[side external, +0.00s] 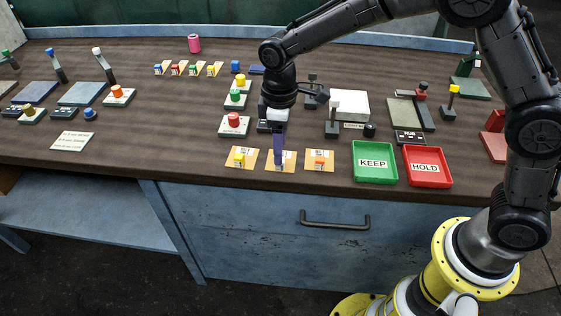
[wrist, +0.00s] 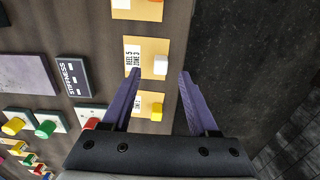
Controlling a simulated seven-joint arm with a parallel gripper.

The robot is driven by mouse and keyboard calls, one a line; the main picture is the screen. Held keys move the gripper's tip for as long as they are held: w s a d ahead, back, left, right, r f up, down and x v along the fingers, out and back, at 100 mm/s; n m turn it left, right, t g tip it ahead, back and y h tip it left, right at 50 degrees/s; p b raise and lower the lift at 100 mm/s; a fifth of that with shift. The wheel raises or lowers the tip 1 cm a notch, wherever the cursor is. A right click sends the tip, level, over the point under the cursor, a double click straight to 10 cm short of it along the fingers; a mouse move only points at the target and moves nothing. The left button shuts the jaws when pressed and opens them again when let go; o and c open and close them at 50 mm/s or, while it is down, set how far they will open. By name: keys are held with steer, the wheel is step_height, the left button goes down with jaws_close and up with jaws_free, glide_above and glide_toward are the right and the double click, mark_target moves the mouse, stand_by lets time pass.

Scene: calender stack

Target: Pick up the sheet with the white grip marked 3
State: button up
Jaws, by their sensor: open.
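The tan sheet (wrist: 150,84) with the white grip (wrist: 161,65) lies flat on the bench, between two similar sheets. Its printed label (wrist: 132,61) is small; a 3 seems to show on it. In the side view this middle sheet (side external: 272,167) is partly covered by my gripper (side external: 279,158). My gripper is open and points down just above it. In the wrist view the purple fingers (wrist: 157,66) stand apart, with the white grip between their tips in the picture. I cannot tell whether they are level with the grip. Nothing is held.
A yellow-grip sheet (side external: 240,158) lies left and an orange-grip sheet (side external: 319,160) right. The green KEEP tray (side external: 375,177) and red HOLD tray (side external: 428,182) stand farther right. A red-knob block (side external: 233,125) is behind. The bench's front edge is close.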

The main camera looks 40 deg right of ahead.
steer(key=shift+f, duration=1.9)
jaws_close()
